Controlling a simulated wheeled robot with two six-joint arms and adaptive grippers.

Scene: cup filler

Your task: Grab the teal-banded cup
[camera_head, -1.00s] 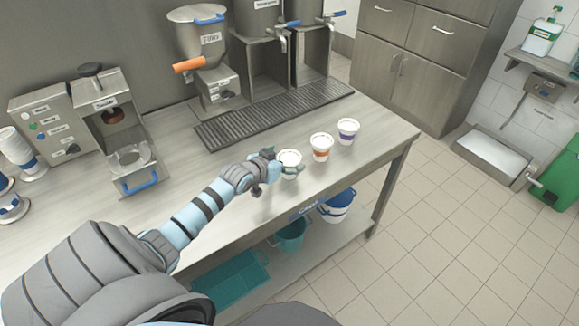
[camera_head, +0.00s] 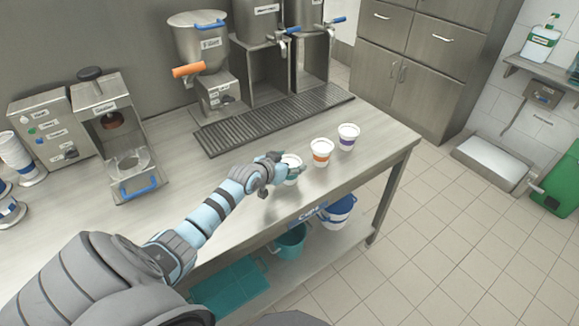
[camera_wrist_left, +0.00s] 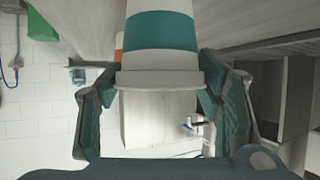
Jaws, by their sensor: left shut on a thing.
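The teal-banded cup (camera_head: 292,168) stands upright on the counter in the head view, partly hidden by my left gripper (camera_head: 281,166). In the left wrist view the cup (camera_wrist_left: 161,32) shows its white body, wide teal band and rim at the top centre. My left gripper (camera_wrist_left: 160,95) has one finger on each side of the cup and is shut on it. My right gripper is not in view.
An orange-banded cup (camera_head: 321,152) stands just right of the teal one, and a purple-banded cup (camera_head: 348,136) beyond it. A drip grate (camera_head: 270,122) with dispensers lies behind. The counter's front edge is close.

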